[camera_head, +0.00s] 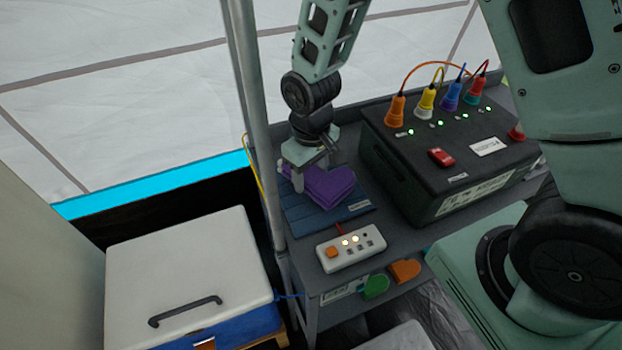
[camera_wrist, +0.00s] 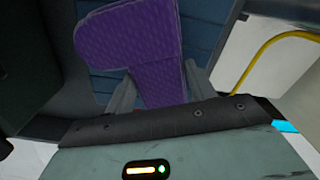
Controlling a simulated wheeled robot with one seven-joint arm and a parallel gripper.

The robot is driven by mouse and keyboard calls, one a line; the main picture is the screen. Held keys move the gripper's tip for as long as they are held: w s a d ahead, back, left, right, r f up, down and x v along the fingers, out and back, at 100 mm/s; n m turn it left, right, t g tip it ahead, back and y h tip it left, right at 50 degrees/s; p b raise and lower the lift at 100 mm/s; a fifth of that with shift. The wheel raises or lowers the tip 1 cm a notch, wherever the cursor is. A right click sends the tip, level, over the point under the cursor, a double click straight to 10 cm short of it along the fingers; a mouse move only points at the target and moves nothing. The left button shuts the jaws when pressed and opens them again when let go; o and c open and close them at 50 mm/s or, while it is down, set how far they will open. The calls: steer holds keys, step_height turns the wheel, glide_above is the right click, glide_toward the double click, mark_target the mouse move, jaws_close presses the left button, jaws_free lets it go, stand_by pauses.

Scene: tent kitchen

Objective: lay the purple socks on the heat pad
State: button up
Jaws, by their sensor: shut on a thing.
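The purple socks (camera_head: 325,186) are a folded bundle over the blue heat pad (camera_head: 307,221) on the grey shelf. My gripper (camera_head: 312,172) is shut on the left end of the socks. In the wrist view the socks (camera_wrist: 130,45) reach down between the two fingers (camera_wrist: 160,92), and the ribbed blue heat pad (camera_wrist: 201,45) shows behind them. The socks hide part of the pad. I cannot tell whether they touch it or hang slightly above it.
A black power box (camera_head: 440,160) with coloured plugs stands right of the pad. A white control strip (camera_head: 350,249) lies in front of it. A metal pole (camera_head: 256,120) rises at the left edge of the shelf. A white-lidded cooler (camera_head: 185,265) stands lower left.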

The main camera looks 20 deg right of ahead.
mark_target(311, 174)
steer(key=shift+f, duration=1.15)
steer(key=shift+f, duration=0.15)
steer(key=o, duration=1.1)
step_height(311, 174, up, 12)
steer(key=shift+r, duration=0.2)
